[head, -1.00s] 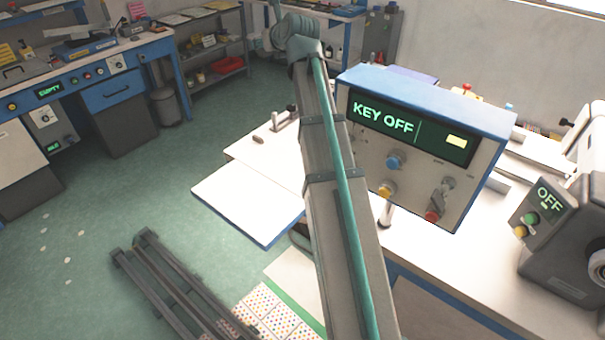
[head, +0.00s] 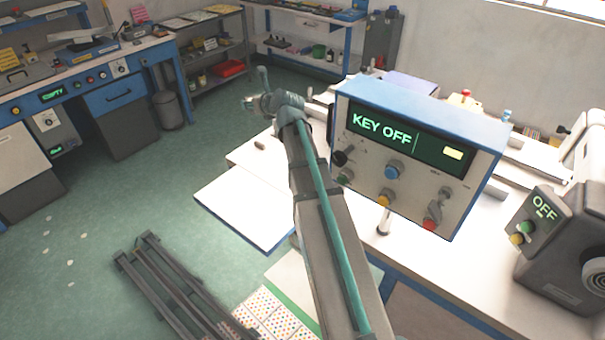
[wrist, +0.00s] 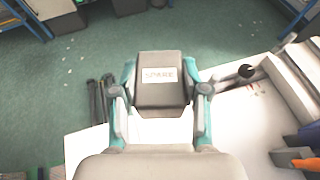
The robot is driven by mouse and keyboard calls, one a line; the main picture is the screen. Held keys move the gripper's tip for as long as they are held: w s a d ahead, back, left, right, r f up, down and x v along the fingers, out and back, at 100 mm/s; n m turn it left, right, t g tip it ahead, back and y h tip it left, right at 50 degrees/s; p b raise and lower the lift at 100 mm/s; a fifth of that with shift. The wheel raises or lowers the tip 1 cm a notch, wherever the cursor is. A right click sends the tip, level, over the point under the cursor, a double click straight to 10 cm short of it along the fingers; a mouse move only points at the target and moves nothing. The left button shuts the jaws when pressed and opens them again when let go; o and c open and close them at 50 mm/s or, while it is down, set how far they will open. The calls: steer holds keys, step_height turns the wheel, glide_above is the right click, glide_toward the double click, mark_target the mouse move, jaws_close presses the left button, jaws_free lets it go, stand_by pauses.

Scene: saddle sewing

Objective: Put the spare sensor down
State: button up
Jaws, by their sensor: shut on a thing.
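The spare sensor (wrist: 162,90) is a dark grey block with a pale label reading SPARE in the wrist view. My gripper (wrist: 161,76) is shut on it, with a teal finger on each side. The sensor is held up in the air; the white table's edge and the green floor show below and beyond it. In the head view my gripper (head: 262,102) is small, at the far end of my arm, left of the control box. The sensor is hard to make out there.
A control box (head: 415,155) reading KEY OFF stands right of my arm. A sewing machine (head: 565,225) with an OFF panel is at the right. The white table (head: 455,270) has a white leaf (head: 245,210) at its left. Dark rails (head: 175,290) lie lower left.

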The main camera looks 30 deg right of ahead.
steer(key=m+h+p, duration=0.1)
steer(key=p, duration=0.2)
glide_above(278, 165)
step_height(278, 165, down, 11)
steer(key=shift+a+f+b, duration=0.1)
steer(key=shift+f+b, duration=0.4)
steer(key=shift+f, duration=4.75)
steer(key=shift+f, duration=0.15)
steer(key=o, duration=1.2)
steer(key=shift+c, duration=0.2)
